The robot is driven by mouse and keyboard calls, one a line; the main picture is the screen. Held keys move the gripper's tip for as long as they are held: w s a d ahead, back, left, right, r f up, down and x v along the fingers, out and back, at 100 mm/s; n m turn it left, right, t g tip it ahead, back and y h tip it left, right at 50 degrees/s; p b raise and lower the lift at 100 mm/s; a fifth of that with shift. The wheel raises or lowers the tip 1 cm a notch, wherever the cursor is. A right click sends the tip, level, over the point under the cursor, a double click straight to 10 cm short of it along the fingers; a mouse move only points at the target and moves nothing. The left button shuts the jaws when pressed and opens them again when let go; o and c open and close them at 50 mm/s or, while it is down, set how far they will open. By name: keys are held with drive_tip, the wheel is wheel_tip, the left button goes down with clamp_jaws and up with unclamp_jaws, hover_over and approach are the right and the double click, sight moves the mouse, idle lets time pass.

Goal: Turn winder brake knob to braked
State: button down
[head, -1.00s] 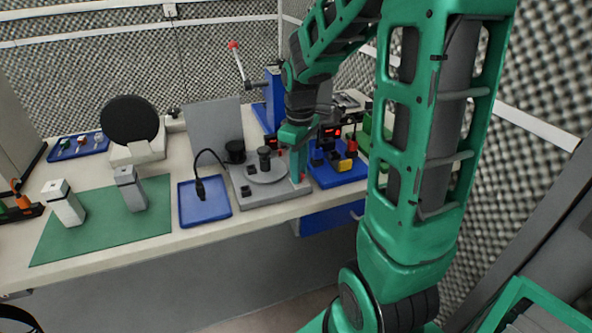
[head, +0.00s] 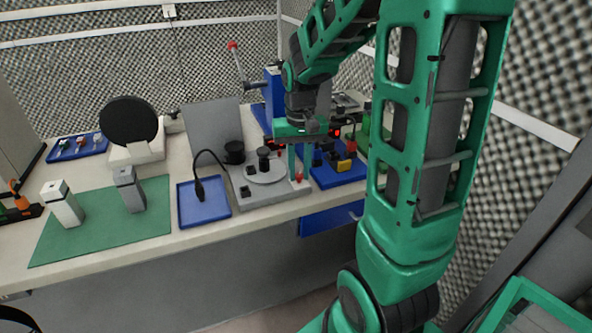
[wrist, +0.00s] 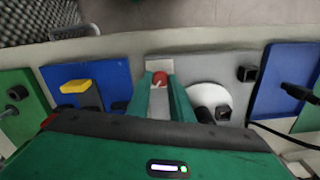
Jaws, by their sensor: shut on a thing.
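The winder (head: 262,197) is a grey base with a pale round disc at the front edge of the bench. Its red brake knob (head: 299,178) sits at the base's right front corner. In the wrist view the red knob (wrist: 159,78) lies between the tips of my two green fingers, with a pale mark beside it. My gripper (head: 295,175) points down and is shut on the knob; it also shows in the wrist view (wrist: 160,84). The fingers partly hide the knob, and I cannot read its setting.
A blue tray (head: 205,214) with a black corded tool lies left of the winder. A blue fixture (head: 338,179) with a yellow block stands close on the right. Black posts stand on the winder's disc (head: 265,174). A green mat (head: 105,235) lies further left.

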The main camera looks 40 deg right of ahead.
sight(299, 174)
drive_tip(key=shift+w+r+m, duration=0.1)
drive_tip(key=shift+m, duration=1.1)
drive_tip(key=c, duration=1.6)
unclamp_jaws()
drive_tip(key=shift+o, duration=0.2)
wheel_tip(299, 174, up, 11)
drive_tip(key=shift+f, duration=0.2)
